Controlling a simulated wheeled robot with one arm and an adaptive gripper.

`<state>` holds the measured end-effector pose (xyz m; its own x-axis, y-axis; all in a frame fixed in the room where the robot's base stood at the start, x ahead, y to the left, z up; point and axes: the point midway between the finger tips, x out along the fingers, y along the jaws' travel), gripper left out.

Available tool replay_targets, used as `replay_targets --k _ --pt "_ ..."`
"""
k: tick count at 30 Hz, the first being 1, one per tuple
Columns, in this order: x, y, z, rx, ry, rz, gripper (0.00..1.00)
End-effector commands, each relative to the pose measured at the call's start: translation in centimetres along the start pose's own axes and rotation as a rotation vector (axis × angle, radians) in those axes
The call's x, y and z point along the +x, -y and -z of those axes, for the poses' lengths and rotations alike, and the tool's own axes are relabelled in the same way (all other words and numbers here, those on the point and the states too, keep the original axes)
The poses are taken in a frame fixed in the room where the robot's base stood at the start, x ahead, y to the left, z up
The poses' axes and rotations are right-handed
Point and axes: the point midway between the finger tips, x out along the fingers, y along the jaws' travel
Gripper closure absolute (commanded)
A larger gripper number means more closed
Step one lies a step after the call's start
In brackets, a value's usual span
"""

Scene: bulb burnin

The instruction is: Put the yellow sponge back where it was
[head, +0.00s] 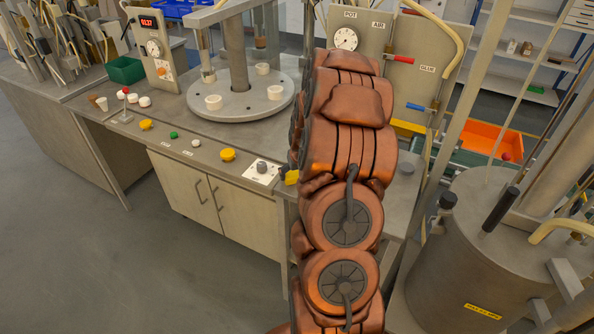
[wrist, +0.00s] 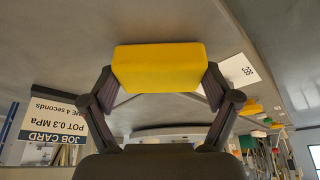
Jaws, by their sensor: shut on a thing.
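The yellow sponge (wrist: 158,66) is a plain block held between the two fingers of my gripper (wrist: 160,84) in the wrist view. One finger is at each end of it, and the jaws are shut on it. A small yellow patch (head: 291,177), which looks like part of the sponge, shows at the left edge of my arm over the bench front in the head view. My arm hides the gripper and the rest of the sponge there. I cannot tell whether the sponge touches the grey surface behind it.
The grey bench (head: 185,128) carries a round turntable (head: 240,104), a green bin (head: 125,70) and coloured buttons along its front. A control panel (head: 390,60) stands behind my arm. A large metal tank (head: 480,250) is at right. A job card (wrist: 55,118) appears upside down in the wrist view.

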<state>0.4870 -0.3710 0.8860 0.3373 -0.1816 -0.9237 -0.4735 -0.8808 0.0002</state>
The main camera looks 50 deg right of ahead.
Motion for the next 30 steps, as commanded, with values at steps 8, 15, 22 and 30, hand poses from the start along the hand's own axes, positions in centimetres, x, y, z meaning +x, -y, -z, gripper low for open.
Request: replay_targets --k 8,15,22,30 --pt "0.4 0.0 -0.2 0.0 0.0 0.0 0.45" --pt "0.3 0.0 -0.1 0.0 0.0 0.0 0.0" --pt "0.3 0.0 -0.1 0.0 0.0 0.0 0.0" --pt "-0.9 0.0 0.0 0.0 -0.002 0.0 0.0"
